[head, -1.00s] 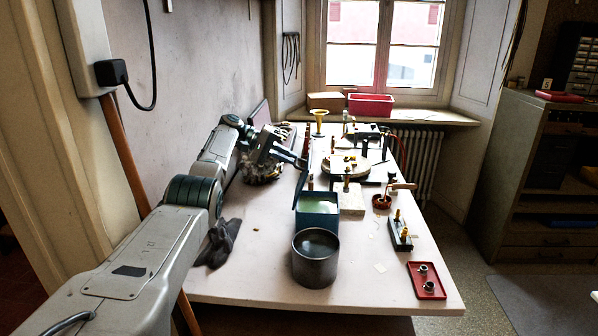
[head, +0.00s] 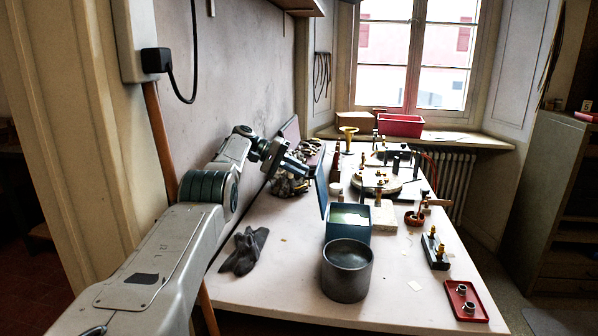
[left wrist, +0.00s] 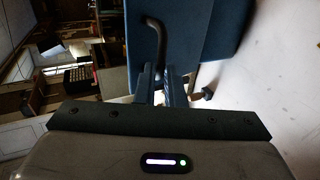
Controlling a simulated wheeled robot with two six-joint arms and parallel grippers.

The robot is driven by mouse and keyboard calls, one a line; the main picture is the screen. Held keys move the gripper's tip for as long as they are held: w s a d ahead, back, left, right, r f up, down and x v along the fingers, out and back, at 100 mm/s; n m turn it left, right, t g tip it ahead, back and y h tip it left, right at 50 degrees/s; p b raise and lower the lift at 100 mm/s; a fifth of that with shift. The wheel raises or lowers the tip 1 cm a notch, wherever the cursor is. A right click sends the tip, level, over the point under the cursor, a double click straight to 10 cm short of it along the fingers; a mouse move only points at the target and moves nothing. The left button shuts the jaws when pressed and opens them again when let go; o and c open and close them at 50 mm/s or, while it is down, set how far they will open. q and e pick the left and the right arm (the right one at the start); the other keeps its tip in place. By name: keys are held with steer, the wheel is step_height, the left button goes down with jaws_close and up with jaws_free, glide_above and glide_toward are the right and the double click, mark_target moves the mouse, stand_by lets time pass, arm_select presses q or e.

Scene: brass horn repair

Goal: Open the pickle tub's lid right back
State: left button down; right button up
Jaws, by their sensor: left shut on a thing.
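The pickle tub (head: 347,238) is a blue box with greenish liquid inside, standing open on the table behind a dark round pot. Its blue lid (head: 322,190) stands about upright on the tub's left side, its top tilted slightly left, away from the opening. My left gripper (head: 311,171) is at the lid's upper left side. In the left wrist view its fingers (left wrist: 163,84) are shut on a dark bent handle (left wrist: 157,38) in front of the blue lid (left wrist: 200,25). The exact contact is partly hidden. My right gripper is not in view.
The dark pot (head: 347,271) stands in front of the tub. A dark cloth or glove (head: 245,250) lies to the left. A wooden block (head: 383,217) is right of the tub. A red tray (head: 466,300) lies at the front right. The wall runs along the left.

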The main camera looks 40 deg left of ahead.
arm_select(q)
steer(key=shift+s+d+f, duration=0.1)
steer(key=shift+d+f, duration=0.1)
steer(key=shift+f, duration=0.4)
steer(key=shift+d+f, duration=0.15)
steer(key=shift+f, duration=0.4)
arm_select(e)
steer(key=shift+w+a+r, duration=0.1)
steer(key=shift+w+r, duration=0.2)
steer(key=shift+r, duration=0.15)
arm_select(q)
steer(key=shift+g, duration=0.3)
steer(key=c, duration=1.9)
jaws_free()
steer(key=o, duration=0.4)
steer(key=shift+w+d, duration=0.2)
steer(key=shift+w, duration=0.1)
steer(key=shift+a+r, duration=0.15)
steer(key=shift+r, duration=0.15)
steer(key=shift+w, duration=0.1)
